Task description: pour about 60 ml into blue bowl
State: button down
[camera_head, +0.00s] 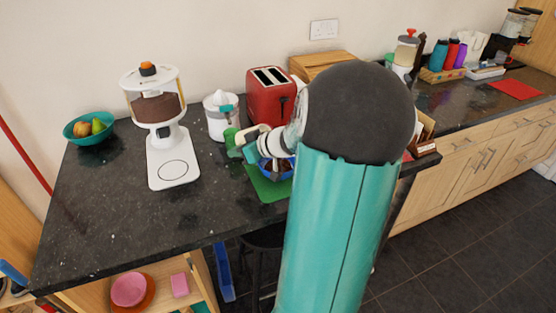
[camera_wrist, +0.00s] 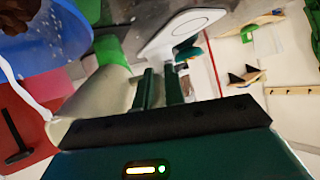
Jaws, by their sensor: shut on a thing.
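The blue bowl (camera_head: 284,176) sits on a green mat (camera_head: 270,192) on the dark counter, partly hidden by my arm. It fills the upper left of the wrist view (camera_wrist: 62,48), with something dark brown and small white specks inside. My gripper (camera_head: 258,150) is beside and above the bowl, shut on a pale container (camera_wrist: 92,98). In the wrist view the dark teal fingers (camera_wrist: 160,90) are at the container's side. A green piece (camera_head: 232,141) shows by the container; I cannot tell whether it is part of it. The container's contents and any stream are unclear.
A red toaster (camera_head: 270,98) and white juicer (camera_head: 220,116) stand behind. A white dispenser (camera_head: 172,168) with a brown-filled hopper stands left, near a teal fruit bowl (camera_head: 90,138). The counter's front left (camera_head: 110,220) is clear.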

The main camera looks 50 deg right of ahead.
jog(key=shift+w+f+g, duration=0.1)
jog(key=shift+f+g, duration=0.3)
jog(key=shift+g, duration=0.2)
jog(key=shift+d+g, duration=0.15)
jog(key=shift+g, duration=0.15)
jog(key=shift+r+g+h, duration=0.25)
jog(key=shift+g+h, duration=0.05)
jog(key=shift+g, duration=0.4)
jog(key=shift+f+g, duration=0.45)
jog(key=shift+g, duration=0.15)
jog(key=shift+w+r+g, duration=0.15)
jog(key=shift+r+g, duration=0.25)
jog(key=shift+r, duration=0.05)
jog(key=shift+w+r, duration=0.1)
